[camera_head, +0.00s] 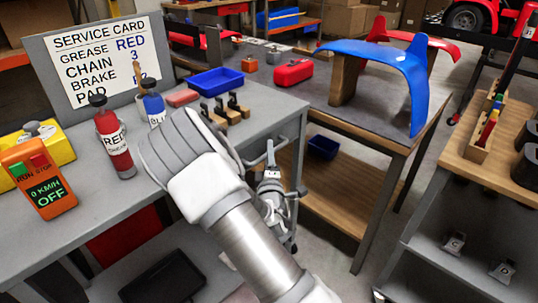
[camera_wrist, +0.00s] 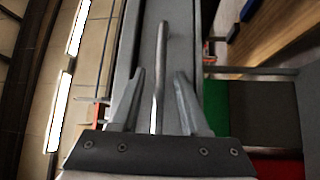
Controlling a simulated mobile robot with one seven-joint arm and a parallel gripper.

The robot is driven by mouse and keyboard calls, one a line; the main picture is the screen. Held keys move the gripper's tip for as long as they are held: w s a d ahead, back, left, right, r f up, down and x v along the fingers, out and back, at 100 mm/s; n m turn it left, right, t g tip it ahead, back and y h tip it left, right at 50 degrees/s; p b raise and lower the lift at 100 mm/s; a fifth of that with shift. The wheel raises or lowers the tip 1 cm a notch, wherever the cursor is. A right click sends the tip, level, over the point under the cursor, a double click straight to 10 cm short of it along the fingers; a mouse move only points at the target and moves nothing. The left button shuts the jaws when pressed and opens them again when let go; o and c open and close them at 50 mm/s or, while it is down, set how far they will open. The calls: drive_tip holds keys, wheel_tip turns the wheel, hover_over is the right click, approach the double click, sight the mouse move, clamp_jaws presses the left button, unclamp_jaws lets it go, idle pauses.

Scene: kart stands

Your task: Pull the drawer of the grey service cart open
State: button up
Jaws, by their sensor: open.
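The grey service cart (camera_head: 75,215) stands at the left in the head view, with its right end partly hidden behind my arm. My gripper (camera_head: 270,178) is at that right end, below the level of the top. In the wrist view my gripper (camera_wrist: 160,74) is open, with one finger on each side of a thin grey bar that looks like the drawer handle (camera_wrist: 161,45). The bar lies between the fingers with gaps visible on both sides. Behind it is a grey panel, apparently the drawer front (camera_wrist: 194,40). Whether the drawer is fully closed cannot be told.
On the cart stand a service card (camera_head: 98,60), a red bottle (camera_head: 112,135), a blue bottle (camera_head: 153,105), a blue tray (camera_head: 215,82) and an orange meter (camera_head: 38,180). A workbench (camera_head: 385,125) with a blue fender (camera_head: 395,65) is behind. A shelf cart (camera_head: 470,200) stands right; floor shows between.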

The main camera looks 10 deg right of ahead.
drive_tip(key=shift+w, duration=0.1)
clamp_jaws()
idle(1.4)
